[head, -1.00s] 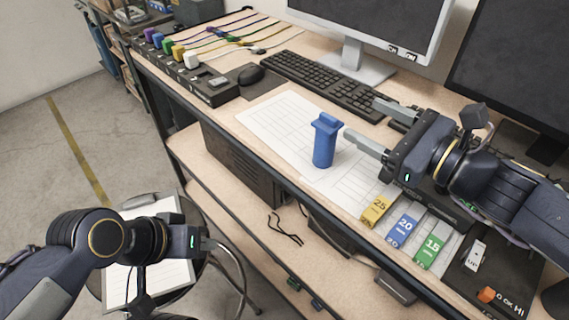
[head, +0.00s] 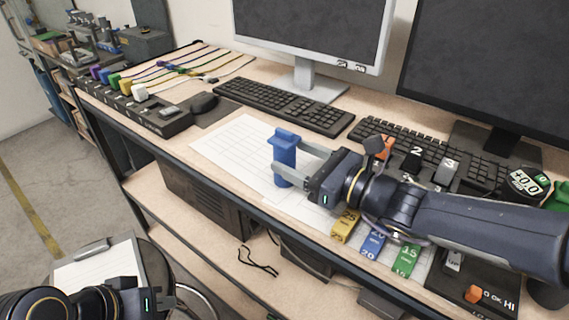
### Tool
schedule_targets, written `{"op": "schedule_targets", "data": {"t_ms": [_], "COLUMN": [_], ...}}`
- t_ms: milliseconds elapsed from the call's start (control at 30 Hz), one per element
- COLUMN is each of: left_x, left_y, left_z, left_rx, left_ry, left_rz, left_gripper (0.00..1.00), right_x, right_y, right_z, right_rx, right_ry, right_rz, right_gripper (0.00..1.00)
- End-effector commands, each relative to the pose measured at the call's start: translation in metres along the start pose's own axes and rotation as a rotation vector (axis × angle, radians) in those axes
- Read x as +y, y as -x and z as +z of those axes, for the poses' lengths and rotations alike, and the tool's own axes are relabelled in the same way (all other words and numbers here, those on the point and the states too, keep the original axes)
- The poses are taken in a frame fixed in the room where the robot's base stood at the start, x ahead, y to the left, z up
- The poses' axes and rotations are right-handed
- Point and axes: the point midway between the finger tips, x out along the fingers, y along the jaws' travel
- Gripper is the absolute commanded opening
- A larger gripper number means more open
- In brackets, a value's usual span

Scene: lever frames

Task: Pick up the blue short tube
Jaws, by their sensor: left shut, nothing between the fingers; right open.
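The blue short tube (head: 284,158) stands upright on the white paper sheet, with a wider cap at its top. My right gripper (head: 291,162) is open and level with the tube, coming from the right. One finger reaches behind the tube's right side and the other is near its lower front. I cannot tell whether either finger touches it. My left gripper (head: 176,300) is shut and empty at the lower left, over the stool and away from the desk top.
A keyboard (head: 283,106) and monitor stand (head: 305,80) are behind the tube. A clipboard (head: 98,272) lies on the stool. The paper (head: 225,147) left of the tube is clear.

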Motion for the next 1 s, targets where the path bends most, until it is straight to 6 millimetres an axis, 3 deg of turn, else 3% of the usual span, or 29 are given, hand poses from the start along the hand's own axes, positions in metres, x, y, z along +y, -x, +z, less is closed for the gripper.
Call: {"op": "schedule_targets", "data": {"t_ms": [233, 567, 1000], "left_x": [-0.001, -0.001, -0.001], "left_y": [-0.003, -0.003, -0.003], "left_z": [0.001, 0.001, 0.001], "left_rx": [0.000, 0.000, 0.000], "left_ry": [0.000, 0.000, 0.000], "left_rz": [0.000, 0.000, 0.000], "left_gripper": [0.00, 0.00, 0.00], "right_x": [0.001, 0.000, 0.000], "right_y": [-0.041, -0.049, -0.049], "right_z": [-0.001, 0.000, 0.000], "right_rx": [0.001, 0.000, 0.000], "right_ry": [0.000, 0.000, 0.000], "right_rz": [0.003, 0.000, 0.001], "right_gripper": [0.63, 0.63, 0.08]}}
